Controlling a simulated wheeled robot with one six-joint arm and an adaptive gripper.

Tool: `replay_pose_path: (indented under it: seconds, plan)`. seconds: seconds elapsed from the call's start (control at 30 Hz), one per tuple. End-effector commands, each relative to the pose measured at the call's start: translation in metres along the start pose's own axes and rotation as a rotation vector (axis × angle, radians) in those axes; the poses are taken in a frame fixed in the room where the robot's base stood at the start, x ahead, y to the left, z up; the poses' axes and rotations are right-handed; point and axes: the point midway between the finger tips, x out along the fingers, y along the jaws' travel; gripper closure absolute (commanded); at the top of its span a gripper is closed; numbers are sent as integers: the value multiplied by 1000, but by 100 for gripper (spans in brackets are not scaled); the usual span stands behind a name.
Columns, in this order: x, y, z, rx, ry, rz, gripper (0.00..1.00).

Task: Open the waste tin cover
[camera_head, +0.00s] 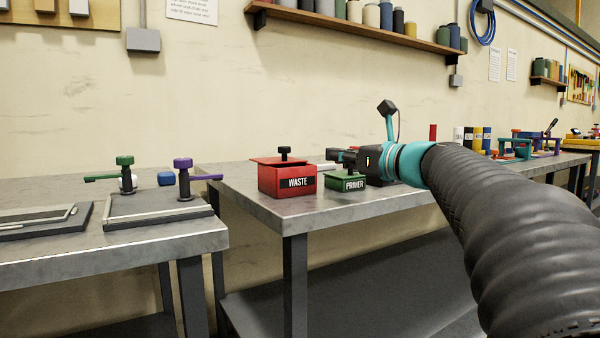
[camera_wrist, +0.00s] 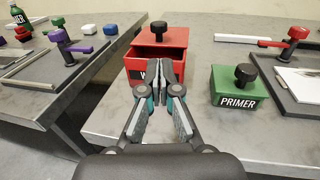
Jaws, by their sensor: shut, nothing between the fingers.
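The red waste tin (camera_head: 287,183) stands near the left end of the right-hand bench; it also shows in the wrist view (camera_wrist: 136,70). Its red cover (camera_head: 267,161) with a black knob (camera_head: 285,152) lies shifted off square and overhangs the left side in the head view. In the wrist view the cover (camera_wrist: 174,38) sits toward the far side, and a strip of the tin's inside shows in front of it. My gripper (camera_wrist: 166,68) is shut and empty, in front of the tin, its tips overlapping the front wall. I cannot tell whether they touch.
The green primer tin (camera_wrist: 238,88) with its black-knobbed cover stands close to the right of the waste tin. A clamp fixture (camera_wrist: 292,40) is farther right. Another bench (camera_head: 120,235) with clamps stands left, across a gap. The bench front beside the tin is clear.

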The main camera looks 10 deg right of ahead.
Motion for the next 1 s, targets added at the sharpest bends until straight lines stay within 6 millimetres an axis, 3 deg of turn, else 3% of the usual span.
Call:
replay_pose_path:
  seconds: [0.03,0.1,0.27,1.0]
  plan:
    - [-8,1,-9,-3,1,-3,100]
    - [-14,2,-8,-1,3,-3,100]
    - [-12,3,-4,1,8,-1,100]
    - [109,4,-5,0,7,0,100]
